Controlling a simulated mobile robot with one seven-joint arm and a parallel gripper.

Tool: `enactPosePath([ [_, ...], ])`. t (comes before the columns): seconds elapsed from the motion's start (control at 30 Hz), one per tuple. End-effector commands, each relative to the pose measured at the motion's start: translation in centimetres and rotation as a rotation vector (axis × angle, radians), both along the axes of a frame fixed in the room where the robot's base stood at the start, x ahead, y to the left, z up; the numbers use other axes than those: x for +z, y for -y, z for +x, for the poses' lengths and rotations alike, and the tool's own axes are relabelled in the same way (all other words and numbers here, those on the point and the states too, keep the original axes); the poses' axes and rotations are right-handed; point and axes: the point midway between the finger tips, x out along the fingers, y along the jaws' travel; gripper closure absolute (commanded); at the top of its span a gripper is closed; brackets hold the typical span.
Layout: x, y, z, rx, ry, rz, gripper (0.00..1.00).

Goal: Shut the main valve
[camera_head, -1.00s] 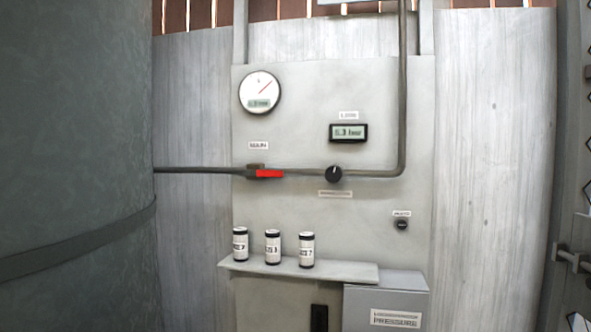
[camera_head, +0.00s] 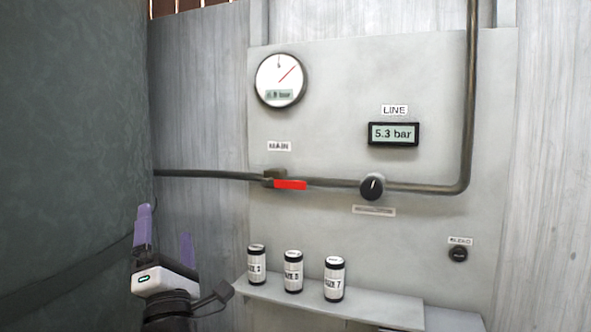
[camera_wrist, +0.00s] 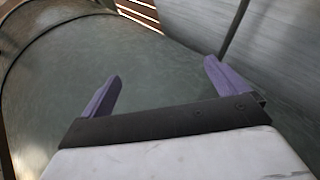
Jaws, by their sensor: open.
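The main valve's red handle (camera_head: 290,185) sits on the pipe under the MAIN label (camera_head: 279,146) in the head view. The handle lies along the pipe, pointing right from the brass-coloured valve body (camera_head: 274,175). My gripper (camera_head: 166,232) is at the lower left, below and left of the valve and apart from it. Its purple fingers are open with nothing between them. In the wrist view my gripper (camera_wrist: 160,85) also shows open and empty, facing the large grey-green tank (camera_wrist: 160,60). The valve is not visible in the wrist view.
A shelf (camera_head: 390,312) with three labelled cans stands below the pipe. The line display (camera_head: 394,134) reads 5.3 bar. A round gauge (camera_head: 281,80), a black knob (camera_head: 372,187) and a bleed button (camera_head: 458,254) are on the panel. The tank (camera_head: 75,150) fills the left side.

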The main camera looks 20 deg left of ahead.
Motion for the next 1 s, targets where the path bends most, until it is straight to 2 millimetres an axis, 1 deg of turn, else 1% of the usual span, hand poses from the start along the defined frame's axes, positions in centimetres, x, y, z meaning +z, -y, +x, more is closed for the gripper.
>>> enactPosePath([
  [0.03, 0.6, 0.6, 2.6, -0.16, 0.017, -0.098, 0.02],
  [0.13, 0.3, 2.4, 7.1, -0.476, 0.041, -0.316, 0.02],
  [0.2, 0.2, 4.0, 10.0, -0.679, 0.048, -0.472, 0.02],
  [0.3, 0.0, 6.4, 13.2, -0.917, 0.042, -0.684, 0.02],
  [0.4, -0.3, 8.5, 15.3, -1.087, 0.026, -0.856, 0.02],
  [0.53, -0.5, 10.2, 16.6, -1.204, 0.01, -0.989, 0.02],
  [0.67, -0.4, 10.7, 17.4, -1.239, 0.003, -1.031, 0.02],
  [0.77, 0.1, 10.7, 18.5, -1.239, 0.004, -1.032, 0.02],
  [0.87, 1.0, 10.7, 20.1, -1.238, 0.004, -1.031, 0.02],
  [1.0, 2.2, 10.8, 22.9, -1.237, 0.005, -1.03, 0.02],
])
